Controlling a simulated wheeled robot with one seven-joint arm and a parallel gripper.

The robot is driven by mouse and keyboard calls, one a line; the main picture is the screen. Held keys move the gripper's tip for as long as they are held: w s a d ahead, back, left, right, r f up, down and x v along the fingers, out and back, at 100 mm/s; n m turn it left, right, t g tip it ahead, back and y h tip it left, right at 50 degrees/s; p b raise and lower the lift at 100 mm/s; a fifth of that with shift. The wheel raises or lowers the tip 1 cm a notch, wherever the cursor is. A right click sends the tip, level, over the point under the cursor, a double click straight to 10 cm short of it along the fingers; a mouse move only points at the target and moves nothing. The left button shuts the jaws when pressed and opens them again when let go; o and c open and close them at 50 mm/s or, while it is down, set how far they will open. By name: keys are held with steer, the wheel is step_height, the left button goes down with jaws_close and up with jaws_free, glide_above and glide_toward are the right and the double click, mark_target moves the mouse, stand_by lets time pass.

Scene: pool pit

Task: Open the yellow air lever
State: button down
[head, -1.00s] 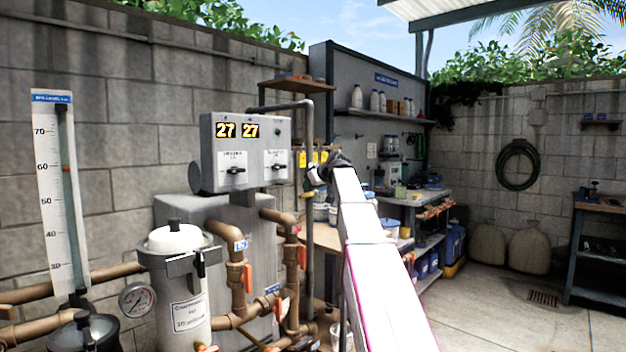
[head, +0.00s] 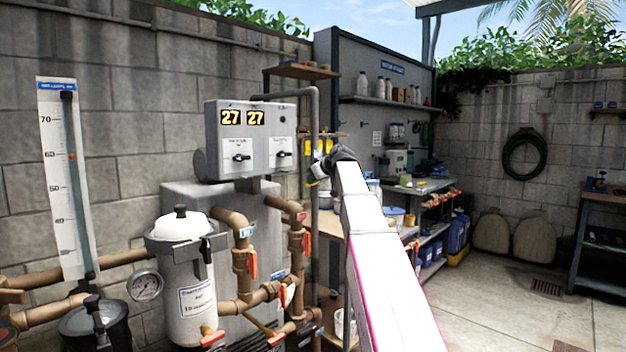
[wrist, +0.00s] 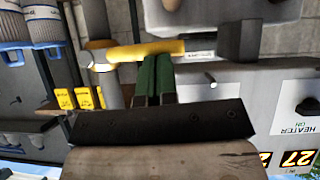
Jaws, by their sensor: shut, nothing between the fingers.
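The yellow air lever (wrist: 150,50) shows in the wrist view as a yellow bar lying across the picture, its left end at a grey upright pipe (wrist: 100,25). My gripper (wrist: 157,60) has green fingers, shut together with nothing between them. The fingertips are right at the lower edge of the bar in the picture; I cannot tell if they touch it. In the head view my gripper (head: 318,170) is beside the grey pipe (head: 314,225), right of the control box. There the lever is too small and covered to make out surely.
A grey control box (head: 250,140) with two "27" displays stands left of my gripper. Brown pipes (head: 243,265) with orange handles and a white filter housing (head: 186,285) are lower left. Yellow tags (wrist: 75,98) hang near the pipe. Shelves (head: 390,101) stand behind; the right floor is clear.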

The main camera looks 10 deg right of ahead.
steer(key=shift+f, duration=0.2)
steer(key=w+d+f+n+t+h, duration=0.2)
steer(key=f+n+t, duration=0.1)
steer(key=f+n, duration=0.1)
steer(key=w+d+f+n+t+h, duration=0.2)
steer(key=d+f+n+t+h, duration=0.1)
steer(key=f, duration=0.4)
steer(key=shift+n+t, duration=0.3)
steer(key=shift+n, duration=0.1)
stand_by(0.5)
steer(key=shift+d+f, duration=0.1)
steer(key=shift+d, duration=0.1)
stand_by(0.3)
